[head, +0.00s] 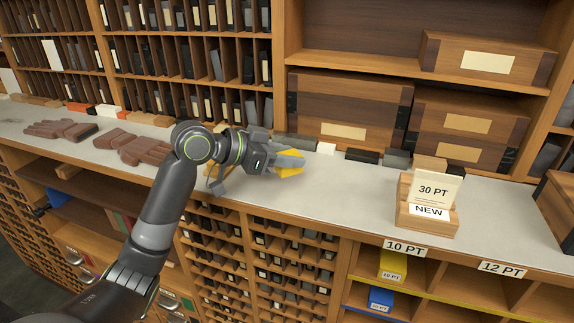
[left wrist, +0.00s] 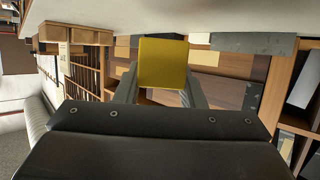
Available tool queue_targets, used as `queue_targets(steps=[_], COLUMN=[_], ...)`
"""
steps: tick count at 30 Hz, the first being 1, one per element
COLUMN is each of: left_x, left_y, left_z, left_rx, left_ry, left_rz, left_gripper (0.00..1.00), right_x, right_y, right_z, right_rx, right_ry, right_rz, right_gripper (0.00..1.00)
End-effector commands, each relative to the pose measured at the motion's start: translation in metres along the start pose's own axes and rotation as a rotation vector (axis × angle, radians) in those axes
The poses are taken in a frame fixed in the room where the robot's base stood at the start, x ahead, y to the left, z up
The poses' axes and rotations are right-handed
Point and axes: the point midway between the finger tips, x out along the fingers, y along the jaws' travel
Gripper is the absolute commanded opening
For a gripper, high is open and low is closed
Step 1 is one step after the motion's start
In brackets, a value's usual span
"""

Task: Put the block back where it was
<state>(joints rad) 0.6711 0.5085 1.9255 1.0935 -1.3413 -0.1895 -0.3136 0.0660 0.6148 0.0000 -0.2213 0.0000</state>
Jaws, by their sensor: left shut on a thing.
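My left gripper (head: 289,162) reaches over the grey counter top from the left. It is shut on a yellow block, of which yellow parts (head: 291,173) show around the fingers. In the left wrist view the yellow block (left wrist: 163,62) sits squarely between the two fingers. A similar yellow box (head: 393,265) with a white label stands in the compartment below the 10 PT sign (head: 404,248). A blue box (head: 380,299) stands in the compartment under it. My right gripper is not in view.
A wooden holder (head: 426,216) with a 30 PT card and a NEW label stands on the counter to the right. Wooden cases (head: 345,108) and grey and dark blocks line the back. The counter (head: 335,195) is clear between gripper and holder.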

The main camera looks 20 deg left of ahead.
Motion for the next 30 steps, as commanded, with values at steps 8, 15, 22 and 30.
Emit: queue_targets(steps=[8,15,22,30], left_x=[0.012,0.012,0.013,0.013], left_y=[0.000,0.000,0.000,0.000], left_z=[0.029,0.030,0.032,0.032], left_rx=[-0.002,0.000,0.000,0.000], left_ry=[-0.001,0.000,-0.001,-0.001], left_rz=[0.000,-0.001,0.000,0.000], left_gripper=[0.10,0.10,0.50,0.58], right_x=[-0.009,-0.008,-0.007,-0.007], right_y=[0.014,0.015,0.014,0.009], right_z=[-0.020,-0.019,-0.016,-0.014], right_rx=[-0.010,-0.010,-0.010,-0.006], right_ry=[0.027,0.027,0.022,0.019], right_rz=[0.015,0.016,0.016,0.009], right_gripper=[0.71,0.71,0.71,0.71])
